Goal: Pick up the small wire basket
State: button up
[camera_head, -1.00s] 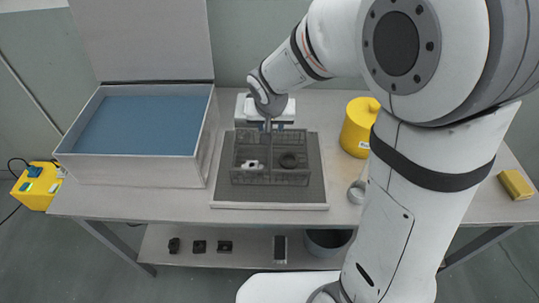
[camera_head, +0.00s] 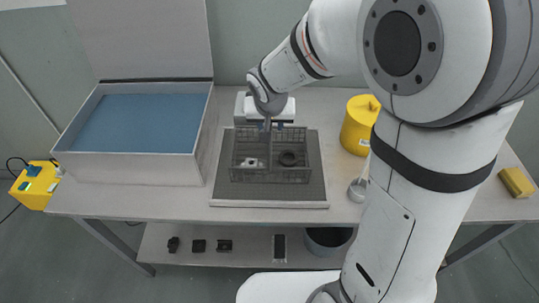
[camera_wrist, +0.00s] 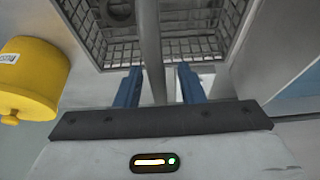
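The small wire basket (camera_head: 270,176) stands on a dark mat on the table. It is split by a middle bar, with a small light part (camera_head: 250,162) on the left and a dark ring (camera_head: 288,158) on the right. My gripper (camera_head: 267,127) is at the basket's far side, pointing down. In the wrist view my gripper (camera_wrist: 158,70) has its two blue fingers apart. A grey bar (camera_wrist: 150,45), apparently the basket's handle, passes between them with a gap on each side. The basket's mesh (camera_wrist: 200,20) shows beyond the fingers.
A tank with blue liquid (camera_head: 146,122) and a raised lid stands to the left. A yellow container (camera_head: 358,127) and a small metal cup (camera_head: 358,188) stand to the right. The mat (camera_head: 270,194) is clear in front.

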jog(key=shift+c, duration=0.2)
grip_shut()
dwell(0.3)
